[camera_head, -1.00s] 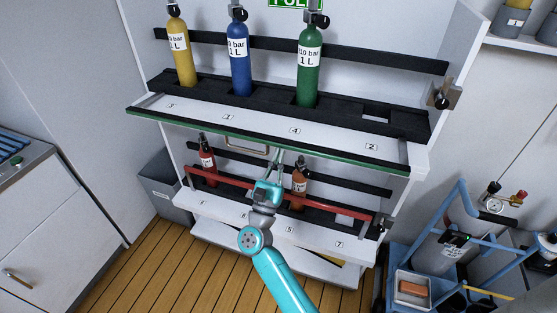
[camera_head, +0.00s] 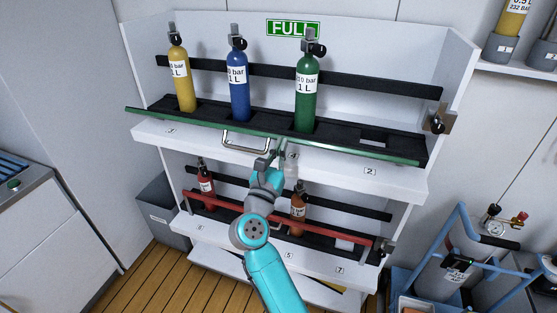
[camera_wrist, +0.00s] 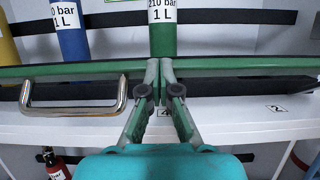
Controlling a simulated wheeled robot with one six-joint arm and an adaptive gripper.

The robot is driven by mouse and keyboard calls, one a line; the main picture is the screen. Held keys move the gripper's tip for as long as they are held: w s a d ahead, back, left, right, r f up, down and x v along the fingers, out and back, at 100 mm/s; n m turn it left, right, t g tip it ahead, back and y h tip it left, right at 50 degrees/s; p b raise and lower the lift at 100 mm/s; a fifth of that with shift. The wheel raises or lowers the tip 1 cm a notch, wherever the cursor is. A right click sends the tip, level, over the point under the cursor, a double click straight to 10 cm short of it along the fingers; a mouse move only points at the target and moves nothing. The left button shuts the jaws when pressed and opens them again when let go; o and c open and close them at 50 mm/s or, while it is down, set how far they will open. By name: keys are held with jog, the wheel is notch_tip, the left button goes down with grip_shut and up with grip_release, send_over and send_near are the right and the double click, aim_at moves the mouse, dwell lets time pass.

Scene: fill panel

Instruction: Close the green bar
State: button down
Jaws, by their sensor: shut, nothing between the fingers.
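The green bar (camera_head: 345,152) runs across the front of the upper shelf, level with the lower part of the cylinders. In the wrist view the bar (camera_wrist: 230,68) spans the whole width. A metal loop handle (camera_head: 246,145) hangs from it, left of my gripper; it also shows in the wrist view (camera_wrist: 75,110). My gripper (camera_head: 277,150) is shut and empty. Its fingertips (camera_wrist: 160,72) overlap the bar's front face, right of the handle, below the green cylinder (camera_head: 306,95). I cannot tell whether they touch the bar.
A yellow cylinder (camera_head: 180,80) and a blue cylinder (camera_head: 238,78) stand upright on the upper shelf. A latch (camera_head: 438,122) sits on the right side wall. Below, a red bar (camera_head: 290,218) crosses the lower shelf before two small cylinders. A blue cart (camera_head: 470,250) stands at right.

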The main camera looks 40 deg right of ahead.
jog(key=w+d+r+g+y, duration=0.1)
jog(key=r, duration=0.1)
jog(key=d+r+y, duration=0.1)
jog(key=w+d+r+g+y, duration=0.1)
jog(key=r, duration=0.1)
jog(key=shift+w+d+r+g, duration=0.3)
jog(key=shift+d+r, duration=0.05)
jog(key=w+d+r, duration=0.3)
jog(key=w+d, duration=0.2)
jog(key=d, duration=0.2)
jog(key=shift+w+r+y, duration=0.15)
jog(key=shift+r+y, duration=0.1)
jog(key=shift+y, duration=0.05)
jog(key=shift+d, duration=0.1)
